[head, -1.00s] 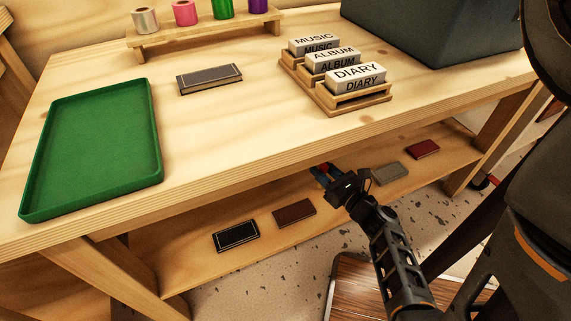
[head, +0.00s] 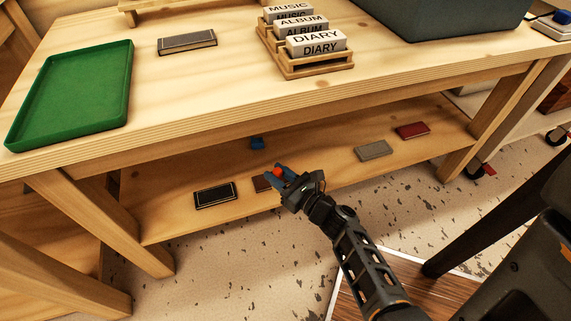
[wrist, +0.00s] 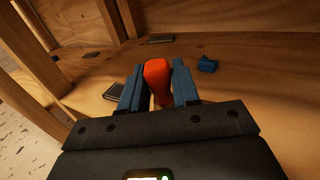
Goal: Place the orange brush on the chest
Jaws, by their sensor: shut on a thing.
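The orange brush shows as a small orange piece (head: 277,172) at the tip of my gripper (head: 280,177) in the head view. In the wrist view its orange part (wrist: 157,78) stands between the two blue-grey fingers of my gripper (wrist: 158,86), which are shut on it. The rest of the brush is hidden. My gripper is at the front of the lower shelf (head: 325,172), below the tabletop. I cannot tell which thing is the chest; a brown wooden surface with a pale edge (head: 375,290) lies at the bottom of the head view.
The lower shelf holds a blue object (head: 257,143), a black book (head: 215,194), a grey book (head: 374,150) and a red book (head: 412,131). A brown book is mostly hidden behind my gripper. The tabletop carries a green tray (head: 127,90), labelled card holders and a dark box (head: 430,15).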

